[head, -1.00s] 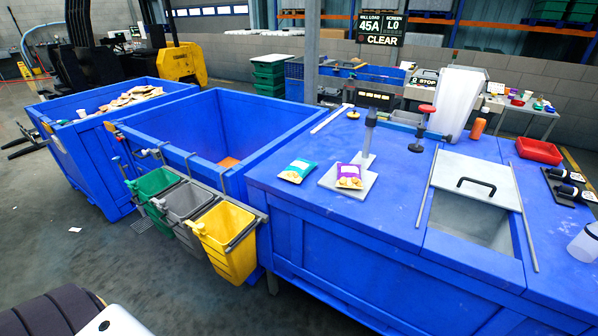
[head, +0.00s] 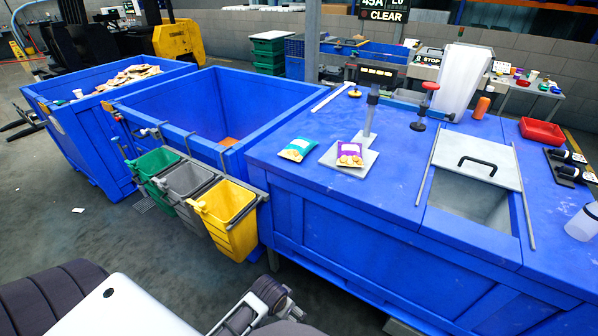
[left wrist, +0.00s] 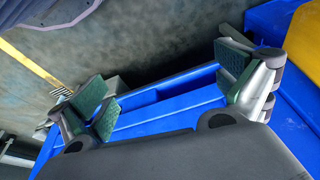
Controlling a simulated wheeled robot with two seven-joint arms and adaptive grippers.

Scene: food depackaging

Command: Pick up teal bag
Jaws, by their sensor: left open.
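The teal bag (head: 297,149) lies flat on the blue worktop (head: 290,190), near its left edge. It is beside the grey plate of a stand, left of a purple bag (head: 350,154) on that plate. My left gripper (head: 254,308) is at the bottom of the head view, low in front of the blue cabinet and well short of the bag. In the left wrist view its green-padded fingers (left wrist: 166,82) are wide apart with nothing between them. The teal bag does not show in that view. My right gripper is not in view.
Green, grey and yellow bins (head: 228,220) hang left of the worktop, beside a large blue container (head: 190,112). A post (head: 371,110) rises from the grey plate (head: 343,164) close to the bags. A lidded opening (head: 470,195) is to the right. The worktop's front left is bare.

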